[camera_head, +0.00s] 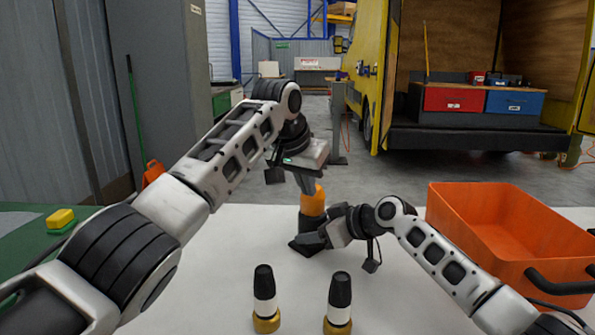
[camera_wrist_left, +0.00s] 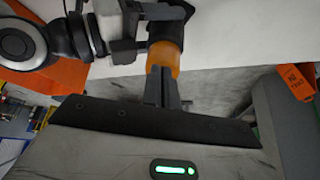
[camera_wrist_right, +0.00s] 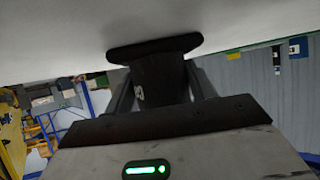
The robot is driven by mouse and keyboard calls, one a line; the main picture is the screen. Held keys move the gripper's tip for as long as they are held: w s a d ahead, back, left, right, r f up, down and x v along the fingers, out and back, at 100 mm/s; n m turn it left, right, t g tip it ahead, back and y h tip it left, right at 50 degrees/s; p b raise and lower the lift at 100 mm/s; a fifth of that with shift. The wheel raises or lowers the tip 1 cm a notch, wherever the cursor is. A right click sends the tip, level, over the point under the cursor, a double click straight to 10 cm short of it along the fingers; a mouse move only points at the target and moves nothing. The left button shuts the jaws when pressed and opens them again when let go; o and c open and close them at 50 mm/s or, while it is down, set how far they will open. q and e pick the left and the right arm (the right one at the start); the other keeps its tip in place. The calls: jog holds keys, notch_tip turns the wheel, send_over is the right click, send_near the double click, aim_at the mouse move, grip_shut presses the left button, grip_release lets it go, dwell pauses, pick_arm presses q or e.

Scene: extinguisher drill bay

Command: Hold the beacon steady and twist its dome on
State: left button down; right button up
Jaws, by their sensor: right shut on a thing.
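The beacon stands upright near the far edge of the white table. Its orange dome (camera_head: 313,202) sits over a dark base (camera_head: 309,225). The dome also shows in the left wrist view (camera_wrist_left: 164,58). My left gripper (camera_head: 308,187) is above the dome and points down; its fingers (camera_wrist_left: 162,75) look closed together, with tips at the dome's top and nothing clear between them. My right gripper (camera_head: 318,238) is low beside the beacon, shut on the black base (camera_wrist_right: 158,78), which shows between its fingers. Whether the dome is seated fully on the base cannot be told.
Two black, white and gold nozzles (camera_head: 265,298) (camera_head: 340,302) stand at the table's front. An orange crate (camera_head: 470,235) is at the right, with a black handle. A yellow block (camera_head: 61,218) rests on the green surface at the left. White table between nozzles and beacon is clear.

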pick_arm(q)
jog(key=shift+d+f, duration=0.1)
jog(key=shift+d, duration=0.2)
pick_arm(e)
jog(key=shift+s+a+r, duration=0.1)
jog(key=shift+a, duration=0.05)
pick_arm(q)
jog(key=shift+s, duration=0.2)
jog(key=shift+s+a, duration=0.15)
jog(key=shift+s, duration=0.05)
notch_tip(320, 180, up, 6)
dwell(0.5)
pick_arm(e)
jog(key=o, duration=0.8)
jog(key=shift+o, duration=0.2)
